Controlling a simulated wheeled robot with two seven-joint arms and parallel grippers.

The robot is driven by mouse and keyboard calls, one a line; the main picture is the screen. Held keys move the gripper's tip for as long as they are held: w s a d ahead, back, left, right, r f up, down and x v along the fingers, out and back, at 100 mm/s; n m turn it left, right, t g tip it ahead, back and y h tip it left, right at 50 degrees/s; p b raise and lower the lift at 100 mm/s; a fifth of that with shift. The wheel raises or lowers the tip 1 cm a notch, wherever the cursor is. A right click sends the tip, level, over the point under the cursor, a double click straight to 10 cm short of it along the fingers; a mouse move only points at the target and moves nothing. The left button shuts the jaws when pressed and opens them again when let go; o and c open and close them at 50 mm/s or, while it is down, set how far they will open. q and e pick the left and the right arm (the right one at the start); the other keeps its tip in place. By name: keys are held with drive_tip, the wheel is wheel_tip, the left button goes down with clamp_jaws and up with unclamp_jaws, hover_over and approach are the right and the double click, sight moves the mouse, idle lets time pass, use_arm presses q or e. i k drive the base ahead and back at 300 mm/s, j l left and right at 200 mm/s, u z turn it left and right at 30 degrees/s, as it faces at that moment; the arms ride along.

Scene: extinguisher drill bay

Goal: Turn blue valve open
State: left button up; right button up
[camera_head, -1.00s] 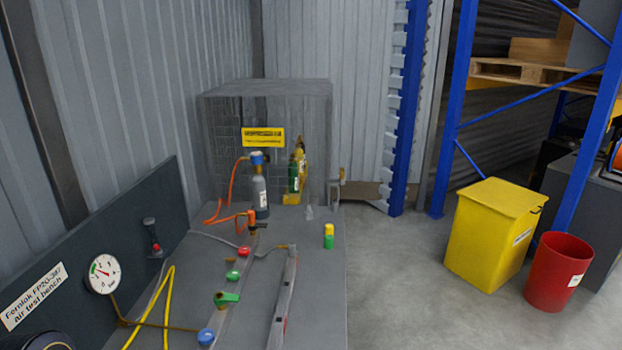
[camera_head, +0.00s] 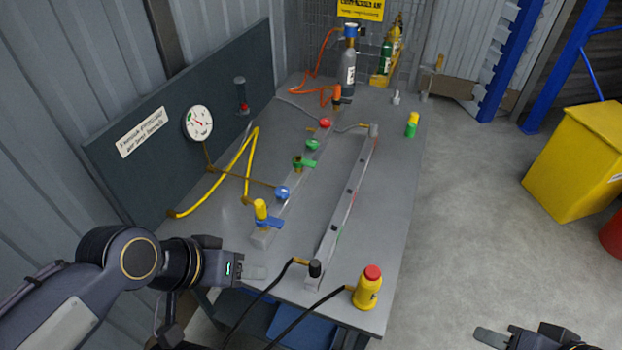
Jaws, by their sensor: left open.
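A blue lever handle (camera_head: 267,223) sits at the near end of the grey manifold bar on the bench, with a yellow-topped fitting (camera_head: 260,208) beside it. A round blue knob (camera_head: 282,192) sits just behind it on the same bar. Farther back are a green lever handle (camera_head: 303,162), a green knob (camera_head: 312,144) and a red knob (camera_head: 325,124). My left gripper (camera_head: 258,272) is open and empty at the bench's near left edge, nearer me than the blue lever and apart from it. My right gripper (camera_head: 500,339) shows partly at the bottom edge, right of the bench; its jaw gap is unclear.
A yellow hose (camera_head: 240,165) and a gauge (camera_head: 198,123) are at left. A long grey rail (camera_head: 347,205) lies right of the manifold.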

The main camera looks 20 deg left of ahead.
sight(281, 192)
drive_tip(key=j+u, duration=0.1)
drive_tip(key=j, duration=0.4)
drive_tip(key=i+j, duration=0.1)
drive_tip(key=j, duration=0.45)
drive_tip(key=i+j+u, duration=0.15)
drive_tip(key=j, duration=0.35)
drive_tip(key=k, duration=0.05)
